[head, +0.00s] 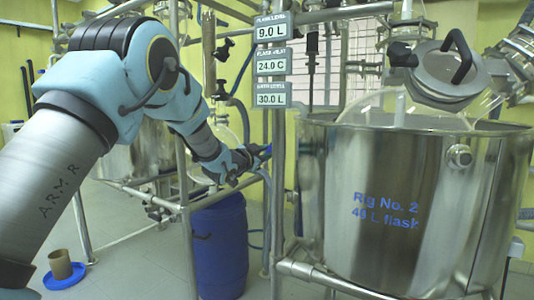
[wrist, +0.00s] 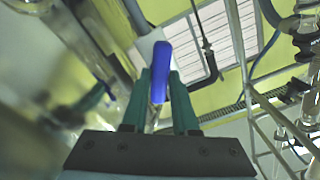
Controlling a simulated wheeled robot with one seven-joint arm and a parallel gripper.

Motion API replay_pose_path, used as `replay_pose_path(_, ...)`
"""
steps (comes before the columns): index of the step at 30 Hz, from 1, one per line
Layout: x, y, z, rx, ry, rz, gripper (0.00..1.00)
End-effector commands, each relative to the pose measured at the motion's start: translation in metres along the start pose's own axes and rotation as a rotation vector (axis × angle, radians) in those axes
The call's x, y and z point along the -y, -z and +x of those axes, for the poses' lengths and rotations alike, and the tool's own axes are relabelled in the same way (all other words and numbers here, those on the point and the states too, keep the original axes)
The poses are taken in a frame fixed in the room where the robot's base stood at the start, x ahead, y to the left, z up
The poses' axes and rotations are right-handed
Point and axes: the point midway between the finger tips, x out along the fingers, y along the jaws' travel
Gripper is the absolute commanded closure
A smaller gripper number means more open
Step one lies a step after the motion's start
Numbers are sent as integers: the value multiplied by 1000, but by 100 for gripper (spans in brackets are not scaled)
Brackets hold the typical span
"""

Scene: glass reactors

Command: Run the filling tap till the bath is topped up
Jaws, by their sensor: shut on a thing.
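The blue tap handle (wrist: 160,68) stands between the two green fingers of my gripper (wrist: 160,98) in the wrist view. My gripper is shut on it. In the head view my gripper (head: 250,157) reaches the blue handle (head: 266,152) beside the frame post, left of the bath. The steel bath (head: 345,240) is marked "Rig No. 2, 40 L flask". The bath level readout (head: 271,98) shows 30.0 L. The water surface is hidden by the bath's wall, and I cannot see whether water is flowing.
Above it, readouts show flask level 9.0 L (head: 271,32) and 24.0 C (head: 271,67). A blue drum (head: 220,245) stands below my gripper. A brown cup (head: 61,265) stands on a blue dish, lower left.

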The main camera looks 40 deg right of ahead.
Motion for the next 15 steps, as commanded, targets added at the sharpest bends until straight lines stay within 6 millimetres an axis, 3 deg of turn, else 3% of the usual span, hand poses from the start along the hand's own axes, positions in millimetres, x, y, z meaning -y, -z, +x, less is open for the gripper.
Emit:
replay_pose_path(3, 0, -3, -1, 6, -1, 0, 100)
replay_pose_path(4, 0, -3, -1, 6, -1, 0, 69)
replay_pose_path(6, 0, -3, -1, 6, -1, 0, 61)
replay_pose_path(11, 0, -2, 0, 3, -1, 1, 43)
replay_pose_path(15, 0, -1, 0, 2, 0, 1, 43)
